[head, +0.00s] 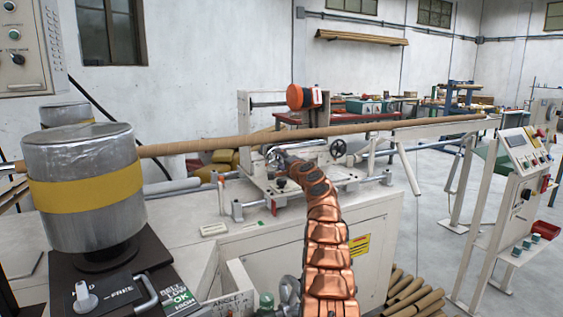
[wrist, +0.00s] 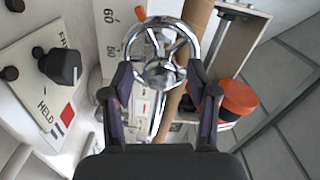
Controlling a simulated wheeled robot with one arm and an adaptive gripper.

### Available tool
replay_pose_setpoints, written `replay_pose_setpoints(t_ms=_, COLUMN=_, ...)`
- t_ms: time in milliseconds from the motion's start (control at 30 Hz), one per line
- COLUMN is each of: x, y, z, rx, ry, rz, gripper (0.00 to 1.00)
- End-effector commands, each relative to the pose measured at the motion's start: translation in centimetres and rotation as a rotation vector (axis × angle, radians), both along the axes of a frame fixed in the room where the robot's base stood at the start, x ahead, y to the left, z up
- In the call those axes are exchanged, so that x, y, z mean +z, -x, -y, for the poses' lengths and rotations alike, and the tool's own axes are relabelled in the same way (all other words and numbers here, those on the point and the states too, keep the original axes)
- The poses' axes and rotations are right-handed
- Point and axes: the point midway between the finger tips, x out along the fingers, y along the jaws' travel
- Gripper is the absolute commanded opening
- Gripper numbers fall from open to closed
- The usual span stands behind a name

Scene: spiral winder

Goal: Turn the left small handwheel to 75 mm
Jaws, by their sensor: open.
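The left small handwheel (head: 273,156) is on the machine carriage, partly hidden by my gripper (head: 280,163). In the wrist view the handwheel (wrist: 161,70) is a chrome spoked ring, seen nearly face-on. My gripper (wrist: 159,76) is open, with one dark finger on each side of the wheel's lower part. I cannot tell whether the fingers touch the rim. A white scale plate (wrist: 112,40) behind the wheel shows part of a number, upside down; the full reading is not legible. A second small handwheel (head: 337,148) stands to the right in the head view.
A long brown tube (head: 210,145) runs across above the carriage and passes behind the wheel in the wrist view. An orange cap (wrist: 238,97) is close on the right there. A black knob (wrist: 63,66) on a HELD panel is at left. A large metal drum (head: 85,212) stands at left.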

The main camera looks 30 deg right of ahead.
Motion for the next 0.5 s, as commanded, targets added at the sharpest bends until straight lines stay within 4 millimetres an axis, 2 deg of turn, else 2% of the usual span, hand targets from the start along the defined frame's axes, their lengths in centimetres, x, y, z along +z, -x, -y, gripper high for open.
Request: replay_pose_setpoints(t_ms=500, x=0.5, y=0.82, z=-0.05, rx=-0.004, ry=0.009, rz=0.0, gripper=0.59)
